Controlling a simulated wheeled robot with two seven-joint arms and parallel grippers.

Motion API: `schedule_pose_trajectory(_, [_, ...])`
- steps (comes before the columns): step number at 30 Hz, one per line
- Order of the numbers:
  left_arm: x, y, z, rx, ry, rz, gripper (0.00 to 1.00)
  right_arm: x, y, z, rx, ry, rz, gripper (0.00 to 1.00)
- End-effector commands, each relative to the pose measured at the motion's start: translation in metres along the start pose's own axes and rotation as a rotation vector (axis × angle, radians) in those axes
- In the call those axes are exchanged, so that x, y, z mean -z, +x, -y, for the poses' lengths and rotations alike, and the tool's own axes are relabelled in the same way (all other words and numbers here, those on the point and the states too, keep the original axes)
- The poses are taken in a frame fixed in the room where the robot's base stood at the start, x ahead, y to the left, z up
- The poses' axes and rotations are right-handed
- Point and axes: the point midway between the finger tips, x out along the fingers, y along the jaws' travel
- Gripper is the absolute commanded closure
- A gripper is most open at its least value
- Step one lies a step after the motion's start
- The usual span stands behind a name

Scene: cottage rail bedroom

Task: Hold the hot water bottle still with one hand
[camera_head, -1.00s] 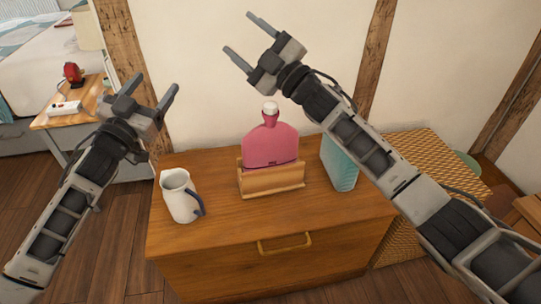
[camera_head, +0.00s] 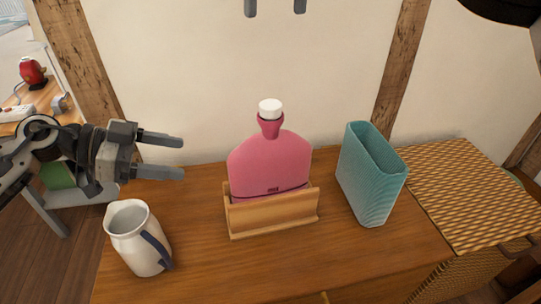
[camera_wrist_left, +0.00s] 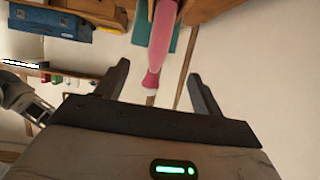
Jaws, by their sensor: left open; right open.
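The pink hot water bottle (camera_head: 268,162) with a white cap stands upright in a wooden holder (camera_head: 275,218) on the dresser. My left gripper (camera_head: 182,159) is open and empty, left of the bottle and apart from it, its fingers pointing toward it. In the left wrist view the bottle (camera_wrist_left: 161,42) shows edge-on, its neck and cap between the open fingers (camera_wrist_left: 156,75) in the picture. My right gripper (camera_head: 275,8) is open at the top edge of the head view, only its fingertips showing, above the bottle against the wall.
A white jug with a blue handle (camera_head: 132,238) stands front left on the dresser, below my left gripper. A teal ribbed vase (camera_head: 370,180) stands right of the holder. A woven basket (camera_head: 465,195) is at the right. The wall is close behind.

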Motion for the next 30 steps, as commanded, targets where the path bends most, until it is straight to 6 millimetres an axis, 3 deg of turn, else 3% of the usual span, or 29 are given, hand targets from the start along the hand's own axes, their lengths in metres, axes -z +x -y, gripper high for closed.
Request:
schedule_pose_trajectory(6, [0.001,0.004,0.0,-0.001,0.0,-0.005,0.32,0.0,0.001,-0.001,-0.003,-0.002,0.0,0.4])
schedule_pose_trajectory(11, [0.002,0.021,0.0,-0.003,0.001,-0.008,0.32,0.0,0.001,-0.001,-0.004,-0.003,0.0,0.4])
schedule_pose_trajectory(30, [0.002,0.141,0.0,-0.001,0.0,-0.007,0.32,0.0,0.001,-0.001,-0.005,-0.004,0.0,0.4])
